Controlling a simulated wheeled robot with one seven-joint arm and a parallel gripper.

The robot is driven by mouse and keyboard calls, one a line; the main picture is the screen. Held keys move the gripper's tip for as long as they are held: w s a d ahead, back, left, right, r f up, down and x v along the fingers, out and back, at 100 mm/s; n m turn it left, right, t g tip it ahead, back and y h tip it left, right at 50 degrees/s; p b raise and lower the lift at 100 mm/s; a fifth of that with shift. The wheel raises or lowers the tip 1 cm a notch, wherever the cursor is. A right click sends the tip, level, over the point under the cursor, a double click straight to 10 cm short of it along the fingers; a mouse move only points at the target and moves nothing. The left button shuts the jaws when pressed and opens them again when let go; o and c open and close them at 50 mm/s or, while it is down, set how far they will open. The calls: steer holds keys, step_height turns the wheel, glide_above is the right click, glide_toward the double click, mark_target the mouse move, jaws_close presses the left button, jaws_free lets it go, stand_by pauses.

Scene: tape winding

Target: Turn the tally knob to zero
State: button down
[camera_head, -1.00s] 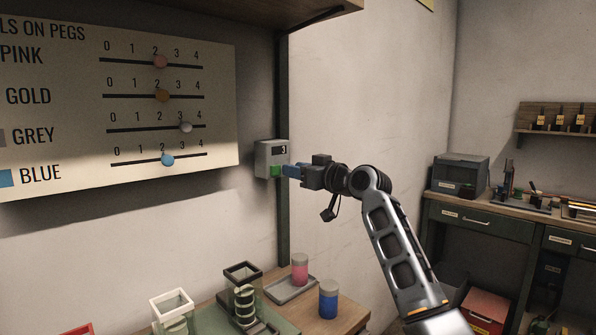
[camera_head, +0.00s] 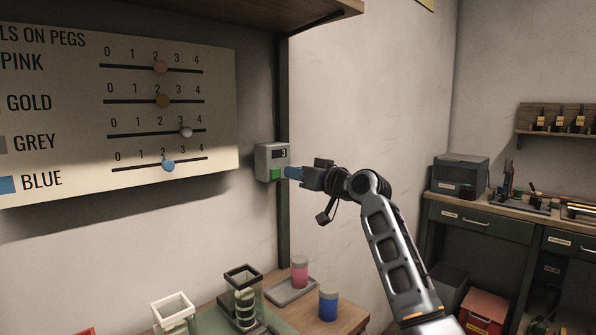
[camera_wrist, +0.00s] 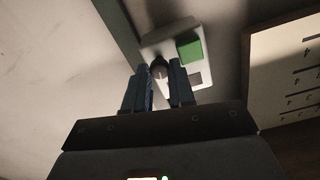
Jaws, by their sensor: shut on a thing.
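The grey tally box (camera_head: 264,158) is on the dark post beside the board in the head view. Its small display (camera_head: 281,154) appears to read 3, and a green button (camera_head: 275,175) sits below it. The green button also shows there (camera_wrist: 190,50). In the head view the fingers hide the knob.
A board (camera_head: 120,125) with labelled sliders hangs at the left. Below, a bench carries a pink spool (camera_head: 299,272), a blue spool (camera_head: 328,305), and open-topped holders (camera_head: 243,290). A shelf (camera_head: 200,15) overhangs above. The wall right of the box is bare.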

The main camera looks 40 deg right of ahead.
steer(key=shift+d+f+m+p, duration=0.1)
steer(key=shift+f+m+p, duration=0.05)
steer(key=shift+m+p, duration=6.4)
steer(key=m+b, duration=0.2)
steer(key=m, duration=0.1)
steer(key=c, duration=1)
jaws_free()
steer(key=shift+s+d+b, duration=0.15)
steer(key=shift+s+b, duration=0.7)
steer(key=shift+s, duration=3.1)
